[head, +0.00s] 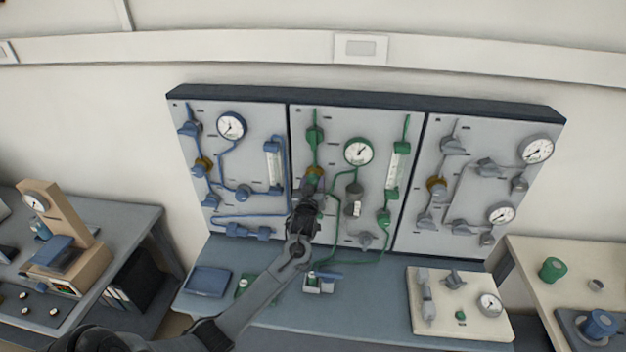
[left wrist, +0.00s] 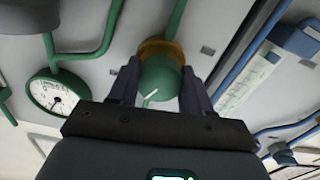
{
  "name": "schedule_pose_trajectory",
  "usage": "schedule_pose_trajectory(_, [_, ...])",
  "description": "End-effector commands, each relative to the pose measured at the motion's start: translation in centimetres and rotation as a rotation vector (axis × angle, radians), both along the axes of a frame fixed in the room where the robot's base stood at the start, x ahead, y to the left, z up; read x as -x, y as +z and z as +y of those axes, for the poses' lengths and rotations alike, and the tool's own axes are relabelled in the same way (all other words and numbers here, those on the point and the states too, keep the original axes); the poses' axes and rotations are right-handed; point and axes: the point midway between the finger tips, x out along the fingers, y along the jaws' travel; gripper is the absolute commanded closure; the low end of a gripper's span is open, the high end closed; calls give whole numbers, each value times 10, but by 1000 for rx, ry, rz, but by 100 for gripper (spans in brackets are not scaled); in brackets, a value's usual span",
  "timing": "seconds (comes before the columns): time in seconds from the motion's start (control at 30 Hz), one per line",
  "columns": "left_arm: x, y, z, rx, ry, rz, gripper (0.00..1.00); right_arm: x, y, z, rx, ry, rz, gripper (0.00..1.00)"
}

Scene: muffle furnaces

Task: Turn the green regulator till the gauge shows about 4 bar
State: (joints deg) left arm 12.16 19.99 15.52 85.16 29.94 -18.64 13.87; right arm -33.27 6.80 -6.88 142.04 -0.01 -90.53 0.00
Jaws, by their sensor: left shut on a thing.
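The green regulator (left wrist: 160,82) is a rounded green knob with a white mark, on a brass-coloured body (left wrist: 158,48) fixed to the middle panel. My left gripper (left wrist: 155,88) is shut on the knob, one finger on each side. In the head view my left gripper (head: 308,190) reaches up to the middle panel and hides the knob, with brass showing above it. The green-rimmed gauge (head: 358,151) is right of and above the gripper. It also shows in the left wrist view (left wrist: 55,95), upside down; its needle reading is too small to tell. My right gripper is not in view.
Green pipes (head: 336,205) and a grey cylinder (head: 353,200) are close to the gripper's right. The blue panel (head: 255,115) is on the left, the grey panel (head: 470,190) on the right. A blue bench (head: 380,290) below holds small fittings and a cream board (head: 470,325).

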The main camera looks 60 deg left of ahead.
Motion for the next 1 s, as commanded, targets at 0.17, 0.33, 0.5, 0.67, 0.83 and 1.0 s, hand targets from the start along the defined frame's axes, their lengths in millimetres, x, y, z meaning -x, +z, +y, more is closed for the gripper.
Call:
schedule_pose_trajectory(0.17, [0, -1, 0, -35, 0, 44, 82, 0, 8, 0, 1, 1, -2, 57])
schedule_pose_trajectory(0.33, [0, -1, 0, -34, 0, 42, 82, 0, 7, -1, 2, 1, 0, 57])
schedule_pose_trajectory(0.5, [0, -1, 0, -34, 0, 42, 31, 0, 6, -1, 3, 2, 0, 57])
schedule_pose_trajectory(0.67, [0, -1, 0, -34, 0, 41, 26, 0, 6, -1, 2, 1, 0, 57])
schedule_pose_trajectory(0.83, [0, -1, -1, -34, 0, 41, 26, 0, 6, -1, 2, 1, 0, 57])
schedule_pose_trajectory(1.0, [6, -1, -9, -33, -2, 41, 26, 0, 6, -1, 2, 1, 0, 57])
